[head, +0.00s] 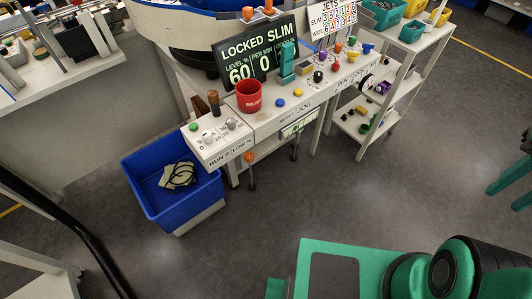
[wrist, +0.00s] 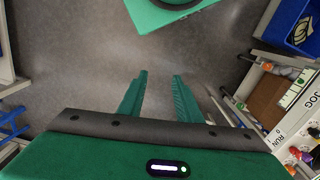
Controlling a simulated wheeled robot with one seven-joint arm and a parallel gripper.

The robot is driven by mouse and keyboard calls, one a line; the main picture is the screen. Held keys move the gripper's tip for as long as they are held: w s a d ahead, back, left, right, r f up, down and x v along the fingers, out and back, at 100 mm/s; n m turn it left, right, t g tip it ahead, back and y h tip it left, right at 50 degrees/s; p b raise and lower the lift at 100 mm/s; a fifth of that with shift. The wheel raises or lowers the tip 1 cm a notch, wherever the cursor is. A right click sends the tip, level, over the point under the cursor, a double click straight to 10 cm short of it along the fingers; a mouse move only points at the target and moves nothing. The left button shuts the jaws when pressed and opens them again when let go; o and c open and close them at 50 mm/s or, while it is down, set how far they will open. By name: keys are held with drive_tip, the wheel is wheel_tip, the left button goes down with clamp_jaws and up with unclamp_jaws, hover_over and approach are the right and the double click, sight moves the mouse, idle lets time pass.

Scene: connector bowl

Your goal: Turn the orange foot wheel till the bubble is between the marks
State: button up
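The orange foot wheel (head: 249,157) is a small orange knob on a threaded leg under the front left of the white bench. It also shows in the wrist view (wrist: 267,67), at the right. The level (head: 300,125), a pale strip with green, is on the bench front to the right of the wheel. It appears in the wrist view (wrist: 293,95) with dark marks; I cannot make out where its bubble sits. My gripper (wrist: 160,76) has two green fingers apart with only floor between them. It is well away from the wheel, which lies to its right in the wrist view.
A blue bin (head: 165,190) with a cable in it stands left of the wheel. A red mug (head: 249,96) and coloured knobs are on the bench top. A shelf cart (head: 385,105) stands to the right. The grey floor (head: 290,205) before the bench is clear.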

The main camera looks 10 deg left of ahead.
drive_tip(key=shift+s+d, duration=0.15)
drive_tip(key=shift+d, duration=0.2)
